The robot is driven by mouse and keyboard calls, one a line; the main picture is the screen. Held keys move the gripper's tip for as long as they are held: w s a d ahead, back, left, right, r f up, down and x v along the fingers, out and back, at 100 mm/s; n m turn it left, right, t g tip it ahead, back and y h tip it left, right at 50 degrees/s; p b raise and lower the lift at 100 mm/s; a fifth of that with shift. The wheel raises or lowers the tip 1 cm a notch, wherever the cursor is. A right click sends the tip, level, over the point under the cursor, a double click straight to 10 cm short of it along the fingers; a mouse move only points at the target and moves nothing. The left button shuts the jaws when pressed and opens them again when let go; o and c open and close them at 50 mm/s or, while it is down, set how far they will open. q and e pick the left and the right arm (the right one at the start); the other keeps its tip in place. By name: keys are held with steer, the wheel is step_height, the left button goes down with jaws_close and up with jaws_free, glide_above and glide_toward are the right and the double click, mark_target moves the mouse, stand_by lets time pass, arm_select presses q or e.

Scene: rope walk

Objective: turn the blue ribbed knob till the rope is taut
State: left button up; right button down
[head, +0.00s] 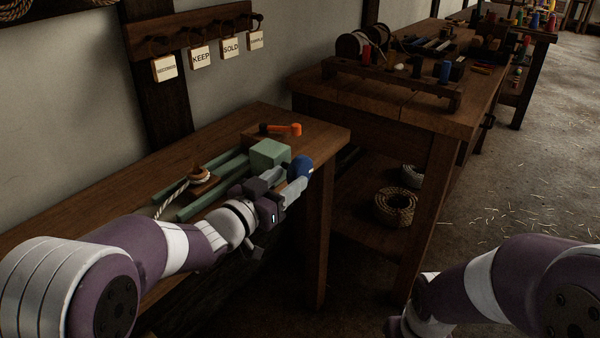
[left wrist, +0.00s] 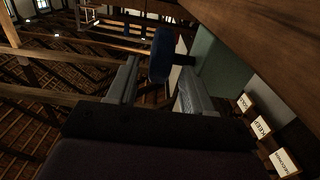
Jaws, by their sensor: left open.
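The blue ribbed knob (head: 301,165) is at the front right of the green block (head: 268,152) on the bench. My left gripper (head: 294,183) is open right at the knob, partly covering it in the head view. In the left wrist view the knob (left wrist: 162,54) appears between and just beyond the two grey fingertips (left wrist: 157,75), with no clear contact. The white rope (head: 171,196) runs to a small wooden piece (head: 201,176) wound with cord, between green rails (head: 215,165). My forearm hides part of the rope, so its tension is unclear. My right gripper is out of view.
An orange-handled tool (head: 283,129) lies behind the green block. The bench (head: 100,207) ends just right of the knob. A second table (head: 425,110) with a wooden rack (head: 390,82) stands beyond a gap. Wooden tags (head: 201,57) hang on the wall. A rope coil (head: 394,207) sits low.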

mark_target(301, 169)
arm_select(q)
steer(key=x, duration=0.5)
steer(key=shift+w+b, duration=0.1)
steer(key=shift+b, duration=0.25)
steer(key=shift+r, duration=0.1)
jaws_close()
steer(key=shift+r+p, duration=0.2)
steer(key=shift+p, duration=0.3)
steer(key=r+g+y+p, duration=0.1)
steer(key=g+p, duration=0.1)
steer(key=p, duration=0.8)
steer(key=shift+d+r+y+p, duration=0.1)
steer(key=shift+y+p, duration=0.3)
steer(key=g+y+p, duration=0.1)
steer(key=p, duration=0.4)
steer(key=f+g+y+p, duration=0.1)
steer(key=g+p, duration=0.1)
steer(key=p, duration=0.4)
steer(key=shift+w, duration=0.15)
steer(key=shift+f+g+p, duration=0.4)
steer(key=shift+p, duration=0.5)
